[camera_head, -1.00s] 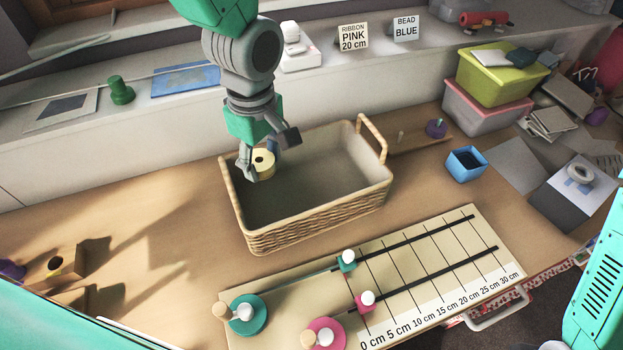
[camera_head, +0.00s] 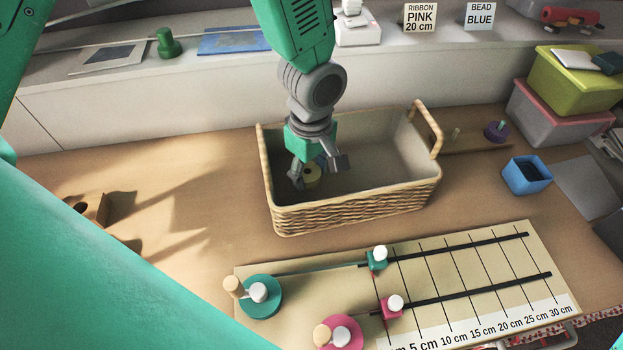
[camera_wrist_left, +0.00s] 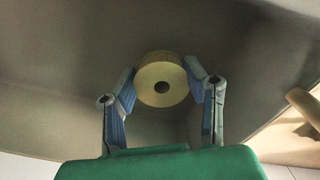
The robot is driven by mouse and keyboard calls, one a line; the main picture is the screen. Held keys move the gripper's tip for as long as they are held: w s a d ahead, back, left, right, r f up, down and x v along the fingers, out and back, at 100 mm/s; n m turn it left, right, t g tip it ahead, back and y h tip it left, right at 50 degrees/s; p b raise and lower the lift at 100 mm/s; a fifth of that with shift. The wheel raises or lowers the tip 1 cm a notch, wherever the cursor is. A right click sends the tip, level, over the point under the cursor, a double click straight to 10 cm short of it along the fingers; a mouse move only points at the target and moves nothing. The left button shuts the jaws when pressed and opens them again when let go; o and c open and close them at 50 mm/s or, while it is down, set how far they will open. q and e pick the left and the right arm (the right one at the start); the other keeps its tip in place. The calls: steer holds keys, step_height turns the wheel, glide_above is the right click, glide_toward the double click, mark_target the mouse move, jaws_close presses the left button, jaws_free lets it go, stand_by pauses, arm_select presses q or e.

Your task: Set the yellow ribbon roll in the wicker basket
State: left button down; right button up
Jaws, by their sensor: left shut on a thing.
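The yellow ribbon roll (camera_head: 312,176) is a pale yellow ring with a dark centre hole. My left gripper (camera_head: 318,178) is shut on it, down inside the wicker basket (camera_head: 350,209) at its left part. In the left wrist view the roll (camera_wrist_left: 162,80) sits between the two fingertips (camera_wrist_left: 165,88), with the basket's grey inside around it. The fingers partly hide the roll in the head view. I cannot tell whether the roll touches the basket floor. My right gripper is not in view.
A measuring board (camera_head: 460,297) with a teal spool (camera_head: 261,296) and a pink spool (camera_head: 340,332) lies in front of the basket. A blue box (camera_head: 527,176) stands to the right. The table left of the basket is clear near it.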

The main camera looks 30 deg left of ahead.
mark_target(311, 173)
arm_select(q)
step_height(311, 173, down, 2)
steer(key=shift+d+f, duration=0.1)
steer(key=shift+f, duration=0.15)
steer(key=c, duration=0.9)
jaws_free()
step_height(311, 173, up, 12)
steer(key=p, duration=0.2)
steer(key=shift+w+r+p, duration=0.1)
steer(key=shift+w+p, duration=0.05)
steer(key=shift+p, duration=0.15)
